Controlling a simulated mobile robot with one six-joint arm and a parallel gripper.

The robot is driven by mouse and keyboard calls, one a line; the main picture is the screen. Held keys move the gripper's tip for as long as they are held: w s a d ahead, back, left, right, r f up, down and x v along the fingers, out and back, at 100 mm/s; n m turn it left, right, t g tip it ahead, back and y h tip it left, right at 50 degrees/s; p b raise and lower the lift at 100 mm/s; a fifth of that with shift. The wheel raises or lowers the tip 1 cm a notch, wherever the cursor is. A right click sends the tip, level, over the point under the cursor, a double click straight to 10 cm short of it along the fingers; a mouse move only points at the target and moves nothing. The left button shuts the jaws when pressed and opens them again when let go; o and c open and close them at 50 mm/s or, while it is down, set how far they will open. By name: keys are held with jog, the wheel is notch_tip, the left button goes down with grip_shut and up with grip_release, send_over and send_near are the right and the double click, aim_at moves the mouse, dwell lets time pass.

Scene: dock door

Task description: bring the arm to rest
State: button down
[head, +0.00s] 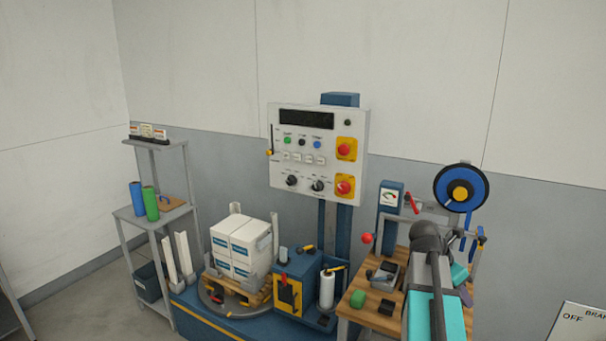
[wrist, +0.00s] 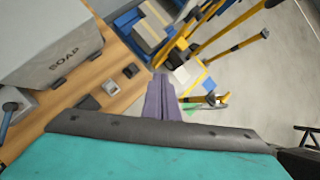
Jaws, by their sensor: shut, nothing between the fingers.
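My gripper (wrist: 160,78) shows in the wrist view as two purple fingers side by side, shut with nothing between them. It points past the edge of a wooden surface, with a grey floor beyond, and touches nothing that I can make out. In the head view my dark and teal arm is folded at the lower right, in front of the wooden workbench (head: 346,312).
In the wrist view a grey box marked SOAP (wrist: 60,45) is close on the left, and yellow-handled tools (wrist: 225,50) stand beyond. In the head view, a control panel (head: 318,160), stacked white cartons (head: 238,250) and a blue reel (head: 461,188) stand around the bench.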

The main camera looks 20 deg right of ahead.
jog(key=a+f+n+y+b, duration=0.1)
jog(key=a+f, duration=0.7)
jog(key=f, duration=0.3)
jog(key=a+f+g+y+b, duration=0.1)
jog(key=a+f, duration=0.7)
jog(key=f, duration=0.3)
jog(key=a+f+n+b, duration=0.1)
jog(key=a+f, duration=0.7)
jog(key=f, duration=0.3)
jog(key=s+a+f+m+g+y+b, duration=0.1)
jog(key=s+a+f+m+y, duration=0.3)
jog(key=s+a+f+m, duration=1.4)
jog(key=shift+s+a+f+m+g+y+b, duration=0.35)
jog(key=shift+a+f+m+g, duration=0.3)
jog(key=shift+a+f, duration=1.3)
